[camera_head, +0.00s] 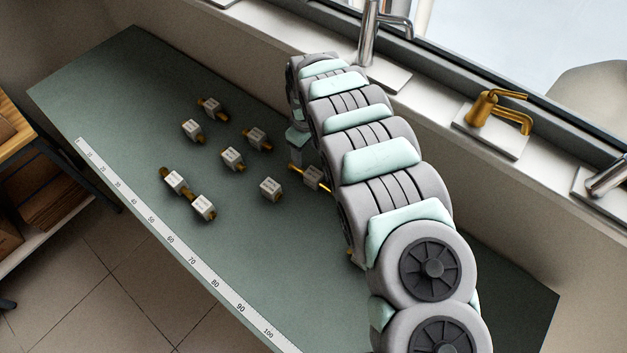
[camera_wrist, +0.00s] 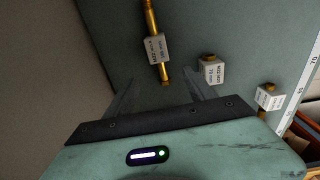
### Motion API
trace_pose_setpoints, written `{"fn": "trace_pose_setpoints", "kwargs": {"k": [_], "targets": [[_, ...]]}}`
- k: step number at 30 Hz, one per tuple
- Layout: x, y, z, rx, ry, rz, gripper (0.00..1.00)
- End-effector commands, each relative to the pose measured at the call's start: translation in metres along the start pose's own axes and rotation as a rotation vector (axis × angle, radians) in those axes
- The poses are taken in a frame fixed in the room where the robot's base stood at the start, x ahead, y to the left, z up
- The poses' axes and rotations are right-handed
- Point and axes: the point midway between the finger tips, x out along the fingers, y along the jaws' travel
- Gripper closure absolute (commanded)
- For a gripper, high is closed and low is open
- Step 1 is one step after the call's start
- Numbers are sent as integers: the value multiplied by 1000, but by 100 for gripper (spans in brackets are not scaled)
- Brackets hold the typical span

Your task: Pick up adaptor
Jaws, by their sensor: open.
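Several small brass fittings, each with a white label block, lie on the green bench (camera_head: 130,100). I cannot read the labels well enough to tell which is the adaptor. In the wrist view a long brass fitting with a white label (camera_wrist: 158,50) lies ahead of my gripper (camera_wrist: 160,77), its near end between the fingertips. The gripper is open and empty. A shorter labelled fitting (camera_wrist: 212,70) lies just right of the right finger. In the head view my arm hides most of the gripper, near a labelled fitting with a thin brass rod (camera_head: 313,177).
Other labelled fittings lie to the left, including a pair at the front (camera_head: 204,206) and one at the back (camera_head: 211,107). A ruler strip (camera_head: 190,257) runs along the front edge. A sill with a brass tap (camera_head: 492,113) and a chrome tap (camera_head: 369,35) borders the back.

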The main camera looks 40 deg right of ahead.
Motion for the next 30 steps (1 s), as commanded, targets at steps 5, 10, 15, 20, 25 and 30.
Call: {"fn": "trace_pose_setpoints", "kwargs": {"k": [5, 10, 15, 20, 25, 30], "targets": [[1, -1, 21, -1, -49, -23, 36], [23, -2, 21, 0, -46, -24, 36], [42, -2, 22, 0, -45, -23, 36], [49, 0, 21, 1, -42, -18, 36], [53, 0, 22, 0, -43, -18, 36], [67, -2, 25, 1, -44, -22, 36]]}}
